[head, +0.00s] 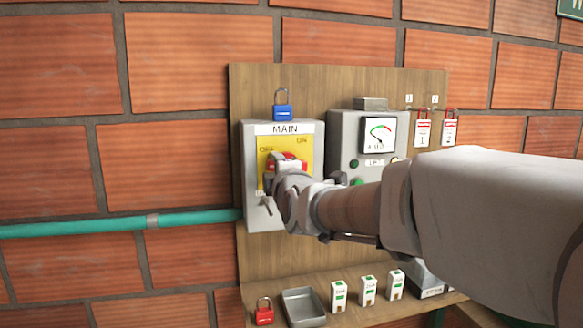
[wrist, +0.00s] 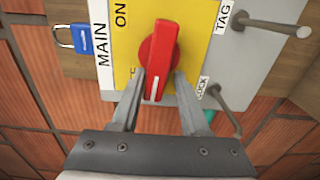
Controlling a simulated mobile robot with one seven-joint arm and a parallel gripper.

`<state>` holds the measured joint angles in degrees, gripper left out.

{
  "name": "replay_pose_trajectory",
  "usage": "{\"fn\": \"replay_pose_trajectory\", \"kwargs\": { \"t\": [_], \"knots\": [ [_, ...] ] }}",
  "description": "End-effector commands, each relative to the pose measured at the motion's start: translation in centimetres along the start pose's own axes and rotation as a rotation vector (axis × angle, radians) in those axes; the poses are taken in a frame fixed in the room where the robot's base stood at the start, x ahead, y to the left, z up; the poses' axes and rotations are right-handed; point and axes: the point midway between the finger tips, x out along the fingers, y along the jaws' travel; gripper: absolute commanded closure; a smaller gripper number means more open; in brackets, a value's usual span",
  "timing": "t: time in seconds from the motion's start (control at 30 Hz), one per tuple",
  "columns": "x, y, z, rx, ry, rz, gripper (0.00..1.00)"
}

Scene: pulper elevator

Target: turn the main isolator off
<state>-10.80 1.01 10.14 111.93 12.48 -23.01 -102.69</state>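The main isolator is a grey box (head: 250,150) labelled MAIN, with a yellow plate (head: 268,143) marked OFF at left and ON at right. Its red handle (wrist: 160,55) fills the middle of the wrist view, a white line on its lower end there. On the plate the handle lies roughly level, the white-lined end to the left. In the head view my gripper (head: 285,172) covers much of the handle and the plate's lower part.
A blue padlock (head: 282,105) hangs above the box. Two pegs, marked TAG (wrist: 265,25) and LOCK (wrist: 220,100), stick out from it. A meter box (head: 345,135) stands to the right.

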Motion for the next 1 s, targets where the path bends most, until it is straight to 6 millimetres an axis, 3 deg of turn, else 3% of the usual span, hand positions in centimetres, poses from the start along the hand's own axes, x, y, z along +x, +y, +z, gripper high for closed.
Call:
{"fn": "replay_pose_trajectory", "kwargs": {
  "t": [0.07,0.6,0.77,1.0],
  "knots": [
    [0.1,-0.1,0.7,0.004,-0.012,0.000,0.43],
    [-0.4,0.3,0.1,0.003,-0.002,0.007,0.43],
    [-2.1,0.3,0.1,0.002,-0.002,0.007,0.43],
    [-6.2,0.3,0.1,0.002,-0.003,0.009,0.43]
  ]
}}
